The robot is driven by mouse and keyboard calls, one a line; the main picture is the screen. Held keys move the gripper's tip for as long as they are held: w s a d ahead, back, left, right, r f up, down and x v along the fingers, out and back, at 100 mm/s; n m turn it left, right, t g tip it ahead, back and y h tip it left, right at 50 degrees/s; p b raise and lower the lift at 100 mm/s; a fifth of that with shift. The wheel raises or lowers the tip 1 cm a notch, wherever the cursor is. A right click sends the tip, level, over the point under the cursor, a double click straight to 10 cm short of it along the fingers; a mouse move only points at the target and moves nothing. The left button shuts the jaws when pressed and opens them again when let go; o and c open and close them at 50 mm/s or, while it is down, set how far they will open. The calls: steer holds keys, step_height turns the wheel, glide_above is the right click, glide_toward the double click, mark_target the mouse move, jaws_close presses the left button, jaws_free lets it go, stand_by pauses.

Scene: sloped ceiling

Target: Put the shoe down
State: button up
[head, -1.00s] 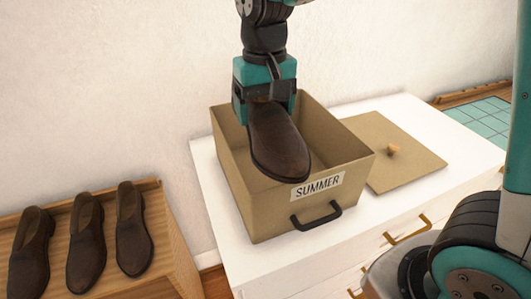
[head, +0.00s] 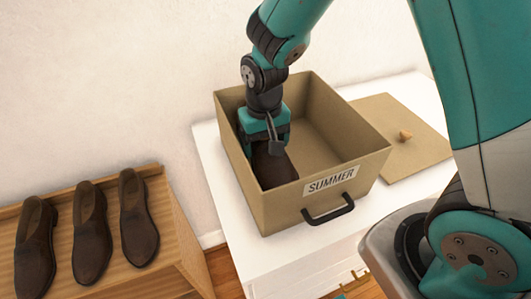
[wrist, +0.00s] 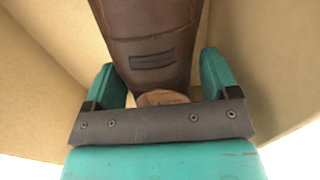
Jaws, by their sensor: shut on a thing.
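A brown leather shoe (head: 274,168) is inside the open tan box labelled SUMMER (head: 300,215), toward its left side. My gripper (head: 264,143) reaches down into the box and is shut on the heel end of the shoe. In the wrist view the shoe (wrist: 155,45) lies between the two teal fingers of my gripper (wrist: 165,85), with the box walls (wrist: 40,90) around it. The front wall hides the shoe's lower part, so I cannot tell whether it touches the box floor.
The box stands on a white dresser (head: 222,165). Its lid (head: 405,150), with a wooden knob, lies to the right. Three brown shoes (head: 90,235) stand on a wooden rack (head: 170,235) at left. The right part of the box is empty.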

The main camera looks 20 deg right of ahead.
steer(key=shift+f, duration=2.3)
steer(key=shift+f, duration=0.15)
steer(key=o, duration=1)
step_height(320, 180, up, 12)
steer(key=b, duration=0.1)
steer(key=s+a+r+n+y, duration=0.1)
steer(key=s+r+n, duration=0.1)
steer(key=s, duration=0.4)
steer(key=s+a+r+n+y, duration=0.1)
steer(key=s+r+n, duration=0.1)
steer(key=s+r, duration=0.2)
steer(key=s+a+r+n+y, duration=0.1)
steer(key=s+r+n+y, duration=0.1)
steer(key=s, duration=0.6)
steer(key=shift+s+r+n, duration=0.3)
steer(key=shift+r+n, duration=0.3)
steer(key=shift+r, duration=0.2)
